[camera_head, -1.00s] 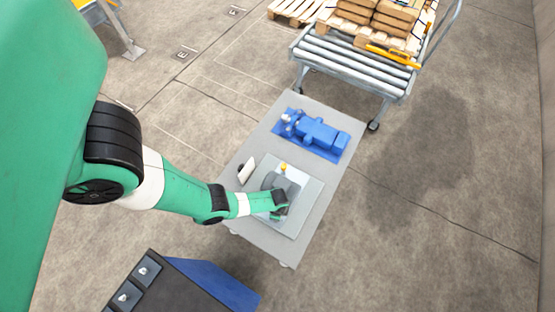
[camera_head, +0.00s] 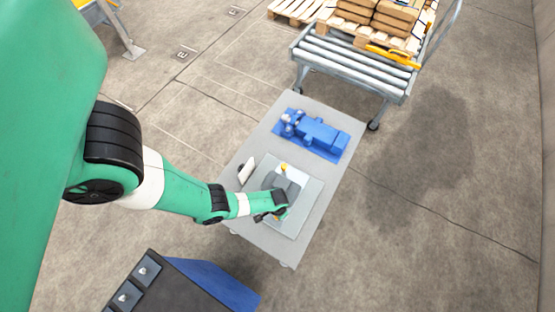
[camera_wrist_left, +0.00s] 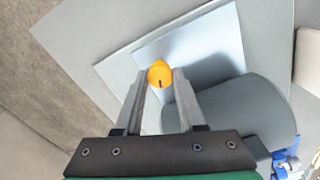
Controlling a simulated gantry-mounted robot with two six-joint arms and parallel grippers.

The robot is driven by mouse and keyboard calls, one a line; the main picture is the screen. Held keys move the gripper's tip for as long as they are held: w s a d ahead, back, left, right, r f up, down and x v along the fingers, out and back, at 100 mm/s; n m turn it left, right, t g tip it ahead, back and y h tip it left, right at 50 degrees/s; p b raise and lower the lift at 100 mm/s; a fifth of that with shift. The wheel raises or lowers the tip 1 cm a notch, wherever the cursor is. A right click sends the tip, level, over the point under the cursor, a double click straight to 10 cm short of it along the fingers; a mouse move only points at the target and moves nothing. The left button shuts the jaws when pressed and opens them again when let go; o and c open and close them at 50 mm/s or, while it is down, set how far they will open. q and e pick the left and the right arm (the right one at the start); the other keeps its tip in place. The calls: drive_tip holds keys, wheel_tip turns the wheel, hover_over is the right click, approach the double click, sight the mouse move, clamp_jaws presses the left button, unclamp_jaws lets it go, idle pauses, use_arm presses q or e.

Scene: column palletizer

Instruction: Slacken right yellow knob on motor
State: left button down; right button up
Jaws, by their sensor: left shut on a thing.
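The grey motor (camera_head: 283,183) sits on a light plate on the grey table. One yellow knob (camera_head: 284,168) shows at its far side in the head view. Another yellow knob (camera_wrist_left: 159,76) shows in the left wrist view, with a dark mark on its face. My left gripper (camera_wrist_left: 160,85) is shut on this knob, with one finger on either side of it. In the head view my left gripper (camera_head: 277,214) is at the near end of the motor and mostly hides this knob. My right gripper is not in view.
A blue machine (camera_head: 315,133) on a blue base stands farther back on the same table (camera_head: 345,118). A small white panel (camera_head: 246,170) stands by the table's left edge. A roller conveyor (camera_head: 350,68) with loaded pallets is behind. Dark boxes (camera_head: 140,285) are at the front left.

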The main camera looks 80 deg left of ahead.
use_arm(q)
drive_tip(key=shift+n, duration=1.7)
drive_tip(key=c, duration=0.5)
unclamp_jaws()
wheel_tip(320, 180, up, 12)
drive_tip(key=p, duration=1.1)
drive_tip(key=shift+f+p, duration=0.2)
drive_tip(key=shift+p, duration=0.1)
